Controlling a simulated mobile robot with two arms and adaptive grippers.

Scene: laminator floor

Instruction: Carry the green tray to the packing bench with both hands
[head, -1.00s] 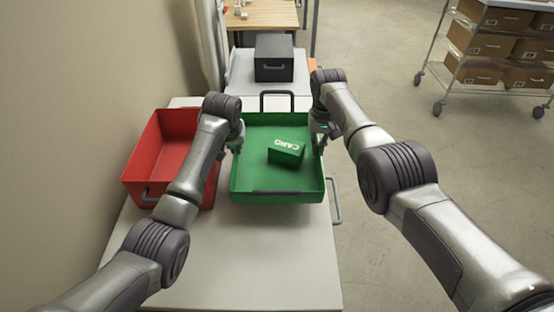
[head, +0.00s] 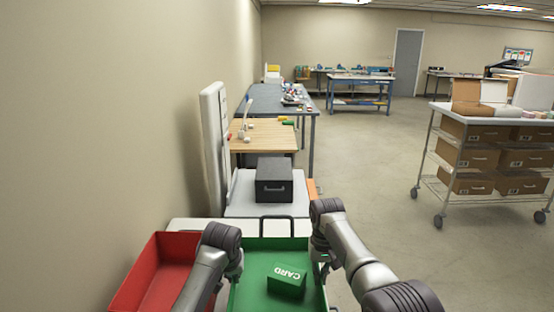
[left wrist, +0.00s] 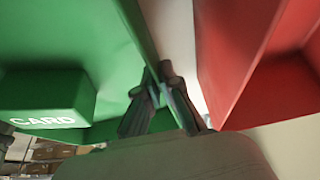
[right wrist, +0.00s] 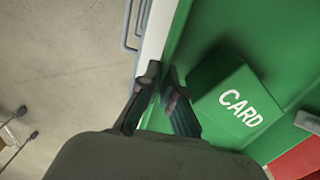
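The green tray (head: 255,262) is low in the head view, with a green box marked CARD (head: 287,280) inside it. My right gripper (right wrist: 162,80) is closed in the same way on the right wall. The box also shows in the right wrist view (right wrist: 238,100). I cannot tell whether the tray touches the pale table under it. No bench is labelled as the packing bench.
A red tray (head: 158,275) stands close left of the green one. Ahead are a black case (head: 280,182) on a pale surface, a wooden-topped table (head: 262,137) and a blue bench (head: 360,80). A trolley of cartons (head: 490,160) stands right. Floor between is clear.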

